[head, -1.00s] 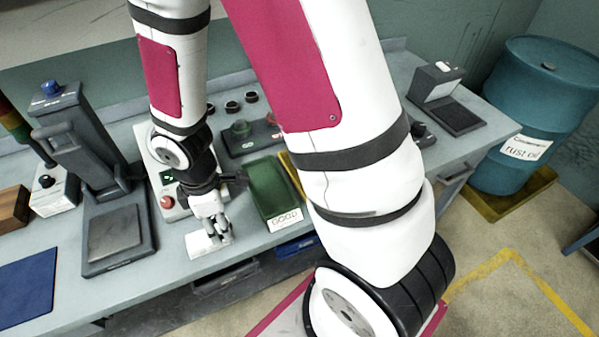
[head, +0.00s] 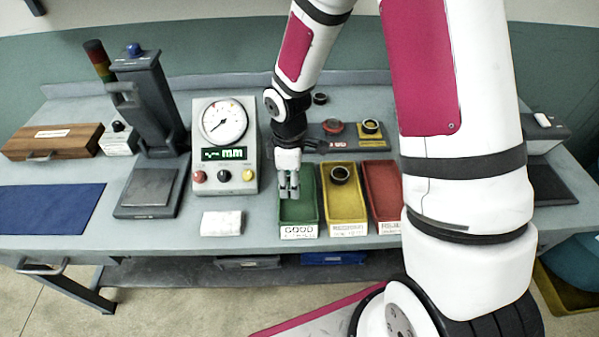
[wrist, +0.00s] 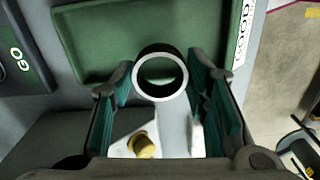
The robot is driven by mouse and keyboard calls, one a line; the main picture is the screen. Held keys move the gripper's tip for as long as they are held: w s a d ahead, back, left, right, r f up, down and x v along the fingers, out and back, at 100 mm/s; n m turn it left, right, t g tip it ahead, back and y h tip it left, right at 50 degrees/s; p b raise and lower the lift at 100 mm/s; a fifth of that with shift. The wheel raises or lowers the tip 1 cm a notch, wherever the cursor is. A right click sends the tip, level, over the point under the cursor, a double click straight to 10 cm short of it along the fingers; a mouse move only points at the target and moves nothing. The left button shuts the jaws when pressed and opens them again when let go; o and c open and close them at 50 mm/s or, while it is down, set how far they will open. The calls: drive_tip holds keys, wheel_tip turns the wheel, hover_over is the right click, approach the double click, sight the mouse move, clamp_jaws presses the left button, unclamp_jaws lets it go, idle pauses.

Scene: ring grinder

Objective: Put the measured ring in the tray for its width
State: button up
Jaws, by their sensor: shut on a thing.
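My gripper (head: 289,188) is over the green tray (head: 310,215), whose label reads GOOD. In the wrist view my gripper (wrist: 160,88) is shut on a ring (wrist: 161,76) with a dark outside and a bright rim, held between the two fingers. The green tray also shows behind the ring in the wrist view (wrist: 95,42). I cannot make out the held ring in the head view. To the right stand a yellow tray (head: 347,213) and a red tray (head: 384,209). A dark ring (head: 340,174) lies in the yellow tray.
A dial gauge (head: 224,130) with a lit mm display, its digits too small to read, stands left of the trays. A white block (head: 222,223) lies in front of it. Rings on colored discs (head: 371,127) sit behind the trays. A blue mat (head: 50,208) lies far left.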

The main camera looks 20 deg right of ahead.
drive_tip(key=w+d, duration=0.2)
drive_tip(key=w, duration=0.1)
drive_tip(key=w+d, duration=0.1)
drive_tip(key=w, duration=0.1)
drive_tip(key=shift+w+d+f, duration=0.15)
drive_tip(key=shift+d+f, duration=0.2)
drive_tip(key=shift+f+p, duration=0.55)
drive_tip(key=shift+f, duration=1.15)
drive_tip(key=shift+f, duration=0.1)
drive_tip(key=o, duration=1.1)
drive_tip(key=shift+c, duration=0.2)
